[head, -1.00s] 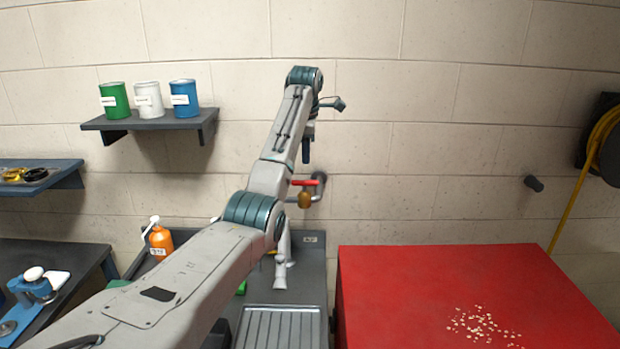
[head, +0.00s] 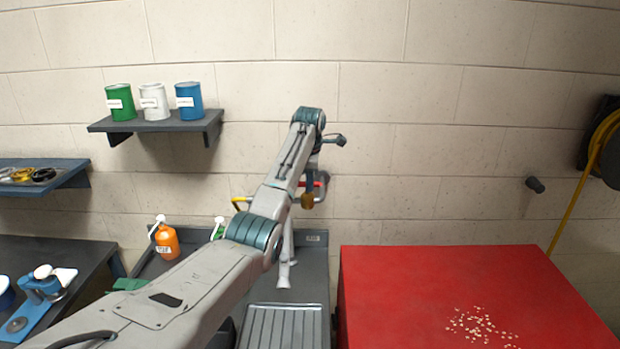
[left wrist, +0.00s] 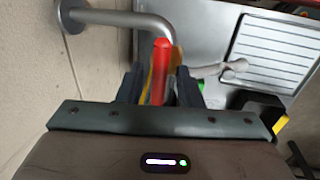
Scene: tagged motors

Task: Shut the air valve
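A valve with a red lever (head: 318,184) and a brass body (head: 307,200) is on a pipe at the back wall, partly hidden by my left arm in the head view. In the left wrist view the red lever (left wrist: 161,70) stands between the two dark fingers of my left gripper (left wrist: 160,90). The fingers are apart, with a gap visible on each side of the lever. In the head view my left gripper (head: 312,185) points down at the valve, its fingers hard to make out. My right gripper is not in view.
A yellow handle (head: 240,201) shows left of my arm. A grey sink counter (head: 318,262) lies below, with an orange bottle (head: 166,242). A red cabinet top (head: 440,280) stands right. A shelf (head: 160,124) holds three cans.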

